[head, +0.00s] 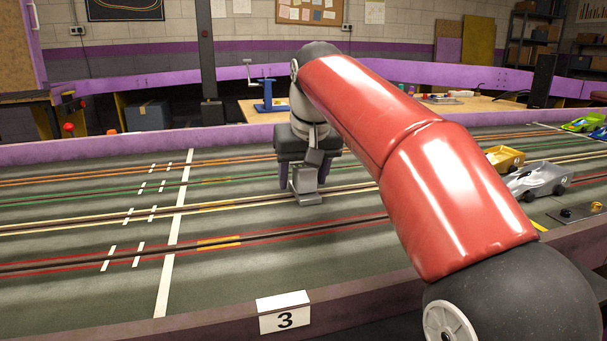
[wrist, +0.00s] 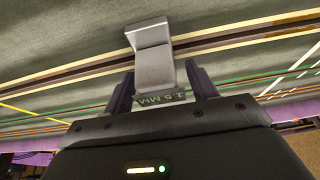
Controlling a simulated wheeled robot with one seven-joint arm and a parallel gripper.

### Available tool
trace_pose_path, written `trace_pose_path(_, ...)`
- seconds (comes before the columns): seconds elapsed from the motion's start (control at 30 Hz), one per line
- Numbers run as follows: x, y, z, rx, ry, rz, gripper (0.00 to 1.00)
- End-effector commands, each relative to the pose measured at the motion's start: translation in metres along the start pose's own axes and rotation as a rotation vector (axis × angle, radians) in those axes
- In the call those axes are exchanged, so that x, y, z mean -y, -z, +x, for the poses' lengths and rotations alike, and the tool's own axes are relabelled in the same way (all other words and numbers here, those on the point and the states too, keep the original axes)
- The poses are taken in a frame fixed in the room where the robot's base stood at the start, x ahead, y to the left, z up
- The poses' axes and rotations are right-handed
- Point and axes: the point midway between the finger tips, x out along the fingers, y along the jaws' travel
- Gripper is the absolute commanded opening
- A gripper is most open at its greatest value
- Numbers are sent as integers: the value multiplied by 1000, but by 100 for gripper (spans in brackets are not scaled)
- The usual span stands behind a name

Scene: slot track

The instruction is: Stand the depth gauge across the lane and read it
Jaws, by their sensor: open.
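The depth gauge is a small silver-grey metal piece (head: 304,184) with a stepped shape, under my gripper in the head view. In the wrist view the gauge (wrist: 151,62) stands out between the fingers, and a dark part with green "1.5 MM" lettering shows at its base. My gripper (head: 306,172) is open, with its two dark purple fingers (wrist: 160,84) on either side of the gauge. The gauge is over or at the cream-edged lane (head: 366,188). I cannot tell whether it touches the track or sits in the slot, or whether the fingers touch it.
A white line (head: 176,232) crosses the lanes at left. A yellow car (head: 504,158) and a silver car (head: 538,180) are at right, with blue and green cars beyond. A purple-edged wall bears a "3" sign (head: 285,318) in front. The left track is clear.

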Motion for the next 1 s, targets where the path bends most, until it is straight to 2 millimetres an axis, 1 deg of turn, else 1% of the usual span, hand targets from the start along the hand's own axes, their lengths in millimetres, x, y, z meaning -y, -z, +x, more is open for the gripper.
trace_pose_path(0.07, 0, 1, -3, -1, 0, 0, 58)
trace_pose_path(0.17, 0, 2, -14, -2, 0, 0, 58)
trace_pose_path(0.27, 0, 2, -33, -4, 0, 0, 58)
trace_pose_path(0.5, 0, 3, -86, -3, 0, 0, 58)
trace_pose_path(0.6, 0, 2, -102, -3, 0, 0, 58)
trace_pose_path(0.7, 0, 2, -114, -2, 0, 0, 58)
trace_pose_path(0.8, 0, 1, -120, -1, 0, 0, 58)
trace_pose_path(1.0, 0, 0, -122, 1, 0, 0, 58)
